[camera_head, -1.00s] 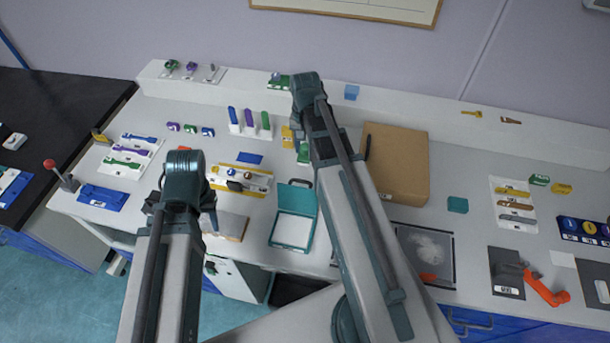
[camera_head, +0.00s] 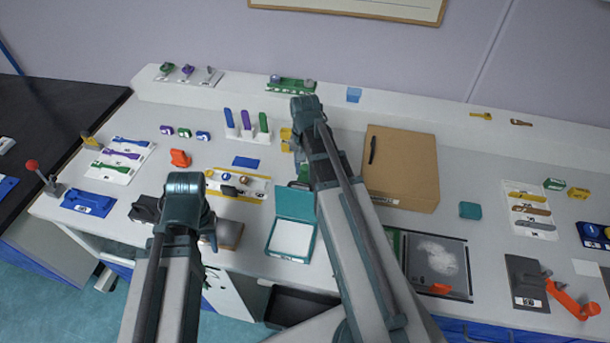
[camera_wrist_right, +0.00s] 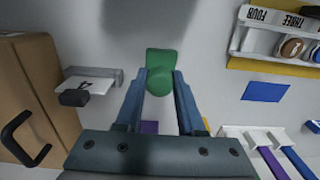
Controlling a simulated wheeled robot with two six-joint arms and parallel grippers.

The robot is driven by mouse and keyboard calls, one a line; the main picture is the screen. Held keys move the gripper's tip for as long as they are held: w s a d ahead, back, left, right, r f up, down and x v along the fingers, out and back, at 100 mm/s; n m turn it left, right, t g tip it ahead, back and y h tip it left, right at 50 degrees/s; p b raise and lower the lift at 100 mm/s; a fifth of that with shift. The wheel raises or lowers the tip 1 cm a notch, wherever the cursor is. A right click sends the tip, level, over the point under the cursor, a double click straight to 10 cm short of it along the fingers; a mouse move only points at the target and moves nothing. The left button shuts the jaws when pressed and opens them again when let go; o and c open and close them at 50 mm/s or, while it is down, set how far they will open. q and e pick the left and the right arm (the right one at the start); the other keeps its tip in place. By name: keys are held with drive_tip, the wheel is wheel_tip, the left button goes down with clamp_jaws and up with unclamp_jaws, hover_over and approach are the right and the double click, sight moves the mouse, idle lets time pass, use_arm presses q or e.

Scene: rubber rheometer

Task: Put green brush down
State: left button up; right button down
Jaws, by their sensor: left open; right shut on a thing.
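My right gripper (camera_wrist_right: 159,84) is shut on the green brush (camera_wrist_right: 160,66), whose green end sticks out past the fingertips in the right wrist view. In the head view my right arm hides most of it, and only a small green patch (camera_head: 304,172) shows beside the arm. Whether the brush touches the bench cannot be told. The white rack (camera_head: 248,134) to the left of my right gripper holds upright blue, purple and green tools. My left gripper (camera_head: 206,232) is open over the bench's front left part, its fingers largely hidden.
A teal open box (camera_head: 290,240) stands between my arms. A cardboard box (camera_head: 402,170) is right of my right arm. A yellow-edged holder (camera_head: 238,186) and a blue pad (camera_head: 246,162) lie left of it. An orange piece (camera_head: 180,158) lies behind my left arm.

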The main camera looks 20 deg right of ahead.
use_arm(q)
drive_tip(key=shift+f, duration=0.6)
use_arm(e)
drive_tip(key=shift+f, duration=0.6)
drive_tip(key=shift+f, duration=0.1)
use_arm(q)
drive_tip(key=shift+f+b, duration=0.25)
drive_tip(key=shift+b, duration=0.1)
use_arm(e)
drive_tip(key=shift+f, duration=0.15)
use_arm(q)
drive_tip(key=shift+r, duration=0.1)
use_arm(e)
drive_tip(key=c, duration=0.5)
unclamp_jaws()
use_arm(q)
drive_tip(key=shift+r, duration=0.15)
use_arm(e)
drive_tip(key=shift+r, duration=0.25)
